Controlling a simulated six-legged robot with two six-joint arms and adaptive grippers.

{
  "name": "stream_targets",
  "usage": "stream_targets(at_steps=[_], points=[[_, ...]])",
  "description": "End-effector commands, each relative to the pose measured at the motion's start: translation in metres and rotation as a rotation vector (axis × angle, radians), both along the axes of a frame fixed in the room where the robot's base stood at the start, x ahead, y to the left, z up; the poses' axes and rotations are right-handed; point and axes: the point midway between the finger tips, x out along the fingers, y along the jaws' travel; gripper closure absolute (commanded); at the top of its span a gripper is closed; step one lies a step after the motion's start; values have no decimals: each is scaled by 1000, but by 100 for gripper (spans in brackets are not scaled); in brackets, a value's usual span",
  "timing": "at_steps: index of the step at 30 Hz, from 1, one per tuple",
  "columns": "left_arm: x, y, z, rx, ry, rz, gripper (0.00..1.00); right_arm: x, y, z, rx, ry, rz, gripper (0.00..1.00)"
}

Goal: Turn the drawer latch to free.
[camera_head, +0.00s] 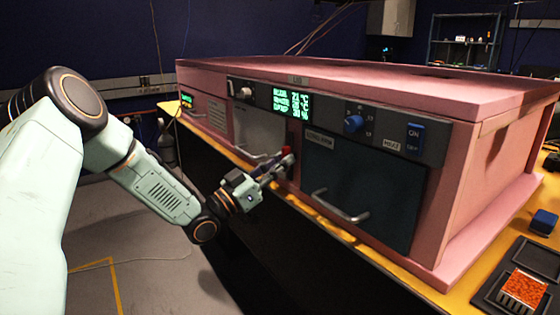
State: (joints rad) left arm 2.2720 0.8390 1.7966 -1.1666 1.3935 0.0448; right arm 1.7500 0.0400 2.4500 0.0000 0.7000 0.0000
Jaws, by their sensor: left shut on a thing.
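The pink foam enclosure (345,80) stands on a yellow-topped bench and has a dark control panel along its front. Its large dark drawer front (365,185) carries a pale bar handle (341,207) and looks closed. A small red latch piece (286,150) shows at the left of this drawer, beside the lighter panel (258,133). My left gripper (278,166) reaches in from the left and is shut on the latch, its fingers hiding most of it. The latch's exact angle cannot be told. My right gripper is not in view.
The panel has a green display (292,102), a blue knob (353,123) and a blue switch (415,137). A blue block (543,222) and a black tray with orange contents (522,287) lie on the bench at the right. Open floor lies at the lower left.

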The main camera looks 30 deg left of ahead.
Motion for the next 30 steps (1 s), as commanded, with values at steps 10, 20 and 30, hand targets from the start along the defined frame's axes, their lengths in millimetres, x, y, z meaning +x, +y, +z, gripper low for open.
stream_targets(at_steps=[10,20,30], points=[[0,1,1,17,-9,1,100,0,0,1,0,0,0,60],[0,0,1,16,-9,1,72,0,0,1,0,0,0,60],[0,0,0,15,-7,0,66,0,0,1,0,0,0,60]])
